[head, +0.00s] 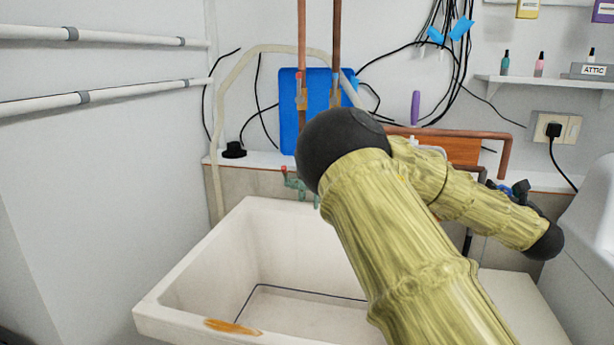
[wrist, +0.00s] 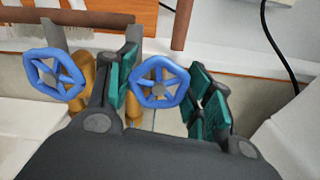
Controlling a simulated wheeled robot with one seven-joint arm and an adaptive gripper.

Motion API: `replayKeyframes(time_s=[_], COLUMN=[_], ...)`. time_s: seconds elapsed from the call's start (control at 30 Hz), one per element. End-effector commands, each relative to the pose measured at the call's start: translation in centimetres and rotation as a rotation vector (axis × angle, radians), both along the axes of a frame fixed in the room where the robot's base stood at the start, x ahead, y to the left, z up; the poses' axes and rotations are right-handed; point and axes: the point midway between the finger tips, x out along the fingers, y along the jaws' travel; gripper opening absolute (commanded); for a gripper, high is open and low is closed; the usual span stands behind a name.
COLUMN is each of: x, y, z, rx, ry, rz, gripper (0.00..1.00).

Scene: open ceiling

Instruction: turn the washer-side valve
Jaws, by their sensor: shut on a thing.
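Two blue valve wheels with spokes show in the wrist view, mounted on brass-coloured bodies. The right valve wheel (wrist: 158,89) sits between the green-padded fingers of my gripper (wrist: 163,88), which is shut on it. The left finger is against the wheel's left rim, and the right finger is at its right side. The left valve wheel (wrist: 50,75) is outside the left finger, apart from it. In the head view my gripper (head: 520,190) is small and partly hidden behind my arm, with a bit of blue showing there.
A white sink (head: 190,290) stands below and left of my arm. A white appliance (head: 590,225) is at the right edge. Copper pipes (head: 302,50) run down the back wall. An outlet with a black plug (head: 555,129) is above right. A black cable (wrist: 277,45) hangs right of the gripper.

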Motion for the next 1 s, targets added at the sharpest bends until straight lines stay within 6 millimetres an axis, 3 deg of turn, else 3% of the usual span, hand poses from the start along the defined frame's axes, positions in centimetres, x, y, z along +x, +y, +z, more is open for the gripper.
replayKeyframes(time_s=[0.4,0.73,1.0], x=[-0.03,-0.01,-0.01], y=[-0.02,0.05,0.07], z=[-0.07,-0.11,0.02], rx=[-0.048,-0.28,-0.33], ry=[0.013,0.066,0.08], rz=[-0.001,0.0,-0.001], gripper=[0.23,0.23,0.23])
